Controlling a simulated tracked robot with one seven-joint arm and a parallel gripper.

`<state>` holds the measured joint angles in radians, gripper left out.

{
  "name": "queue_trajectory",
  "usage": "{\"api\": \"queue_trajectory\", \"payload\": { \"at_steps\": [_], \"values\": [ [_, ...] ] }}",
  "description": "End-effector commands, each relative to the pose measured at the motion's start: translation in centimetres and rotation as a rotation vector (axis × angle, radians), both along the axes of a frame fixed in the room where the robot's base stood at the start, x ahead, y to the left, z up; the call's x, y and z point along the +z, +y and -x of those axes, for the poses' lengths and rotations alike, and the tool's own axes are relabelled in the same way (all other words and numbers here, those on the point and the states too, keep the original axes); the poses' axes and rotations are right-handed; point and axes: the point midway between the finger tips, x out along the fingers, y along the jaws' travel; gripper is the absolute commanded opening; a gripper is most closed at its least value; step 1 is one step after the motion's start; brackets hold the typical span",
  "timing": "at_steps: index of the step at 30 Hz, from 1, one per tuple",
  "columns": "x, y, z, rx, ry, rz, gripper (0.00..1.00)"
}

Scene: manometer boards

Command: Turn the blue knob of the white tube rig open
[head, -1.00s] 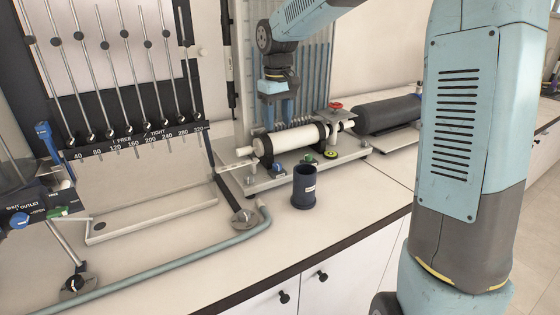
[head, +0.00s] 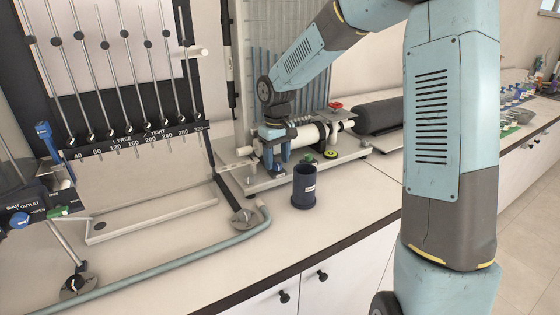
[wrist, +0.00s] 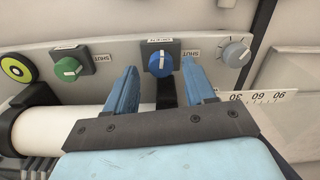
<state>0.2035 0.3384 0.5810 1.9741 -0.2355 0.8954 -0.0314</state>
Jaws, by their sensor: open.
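The white tube rig (head: 304,136) stands on a pale base on the bench, its white tube lying across it. In the wrist view its blue knob (wrist: 161,63) sits on a dark square plate, with a pale line on its face and small labels above and beside it. My gripper (wrist: 160,72) is open, one finger on each side of the blue knob, with no clear contact. In the head view my gripper (head: 276,160) is low in front of the tube's left part and largely hides the blue knob.
On the rig, a green knob (wrist: 68,68), a grey dial (wrist: 236,53) and a yellow-black wheel (wrist: 15,69) flank the blue knob. A dark cup (head: 305,187) stands just in front. The manometer board (head: 120,130), with another blue knob (head: 20,220), is at left.

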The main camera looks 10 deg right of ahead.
Motion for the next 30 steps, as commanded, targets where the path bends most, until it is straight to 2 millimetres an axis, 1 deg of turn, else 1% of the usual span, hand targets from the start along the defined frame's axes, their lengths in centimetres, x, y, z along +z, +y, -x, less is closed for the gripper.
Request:
{"api": "queue_trajectory", "payload": {
  "at_steps": [1,5,14,30],
  "values": [
    [-0.47,0.00,0.02,0.000,0.002,0.000,0.54],
    [-1.04,-0.01,-0.02,0.000,-0.001,-0.001,0.54],
    [-1.16,-0.05,-0.02,0.000,-0.001,-0.001,0.54],
    [-1.14,-0.18,-0.07,-0.002,-0.001,0.000,0.03]
  ]
}}
